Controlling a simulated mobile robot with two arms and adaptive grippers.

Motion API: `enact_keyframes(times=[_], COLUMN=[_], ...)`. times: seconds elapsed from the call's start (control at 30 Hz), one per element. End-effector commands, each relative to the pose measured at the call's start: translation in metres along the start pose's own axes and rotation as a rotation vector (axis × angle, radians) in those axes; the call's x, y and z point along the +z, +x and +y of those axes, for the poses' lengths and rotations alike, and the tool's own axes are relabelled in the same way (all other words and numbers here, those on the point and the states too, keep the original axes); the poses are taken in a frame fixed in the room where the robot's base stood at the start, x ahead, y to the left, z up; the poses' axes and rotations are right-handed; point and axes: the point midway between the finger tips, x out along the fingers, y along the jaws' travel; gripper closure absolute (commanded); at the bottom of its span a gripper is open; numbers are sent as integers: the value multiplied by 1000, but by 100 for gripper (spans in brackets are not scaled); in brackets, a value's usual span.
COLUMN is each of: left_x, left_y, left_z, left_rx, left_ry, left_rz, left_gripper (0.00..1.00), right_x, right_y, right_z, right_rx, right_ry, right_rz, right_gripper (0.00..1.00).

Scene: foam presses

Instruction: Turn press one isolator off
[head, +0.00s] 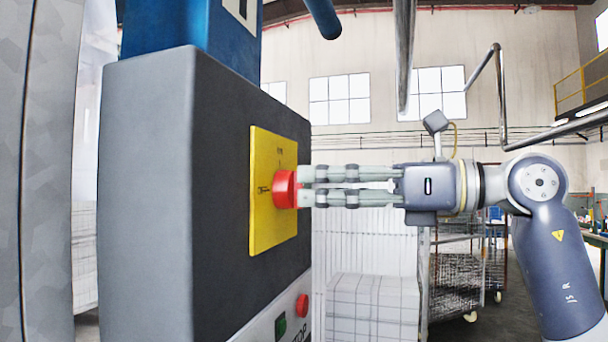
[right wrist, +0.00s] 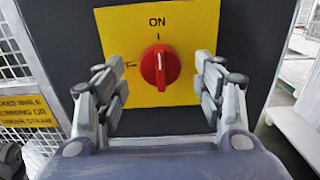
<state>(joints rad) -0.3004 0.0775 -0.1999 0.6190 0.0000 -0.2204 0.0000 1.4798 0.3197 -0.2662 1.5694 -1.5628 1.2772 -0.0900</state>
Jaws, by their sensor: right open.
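The press isolator is a red rotary knob (head: 284,189) on a yellow plate (head: 262,225), fixed to the side of a dark grey cabinet. In the right wrist view the knob (right wrist: 160,67) has its grip bar upright, in line with the mark under the word ON. Another mark lies to its left on the yellow plate (right wrist: 195,22). My right gripper (head: 303,187) reaches in from the right, level with the knob. In the wrist view its open fingers (right wrist: 162,80) stand either side of the knob, with gaps visible. My left gripper is not in view.
The dark grey cabinet (head: 150,180) fills the left side. Below the plate are a green button (head: 281,327) and a red button (head: 302,305). A wire-mesh cart (head: 456,278) stands behind my right arm. A yellow warning sign (right wrist: 28,112) shows at left in the wrist view.

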Motion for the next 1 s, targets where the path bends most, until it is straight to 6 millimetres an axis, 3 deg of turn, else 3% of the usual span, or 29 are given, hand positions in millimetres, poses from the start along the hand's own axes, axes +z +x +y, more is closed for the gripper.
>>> enact_keyframes(times=[0.2,0.57,0.77,1.0], left_x=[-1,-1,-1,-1], left_y=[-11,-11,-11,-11], left_z=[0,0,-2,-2], left_rx=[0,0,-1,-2], left_ry=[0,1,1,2], left_rz=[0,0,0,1], left_gripper=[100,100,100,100], right_x=[1,-1,-1,-1], right_y=[27,32,32,32], right_z=[0,0,0,0], right_rx=[2,-1,0,0], right_ry=[1,1,1,-4], right_rz=[0,0,0,0], right_gripper=[37,37,80,82])
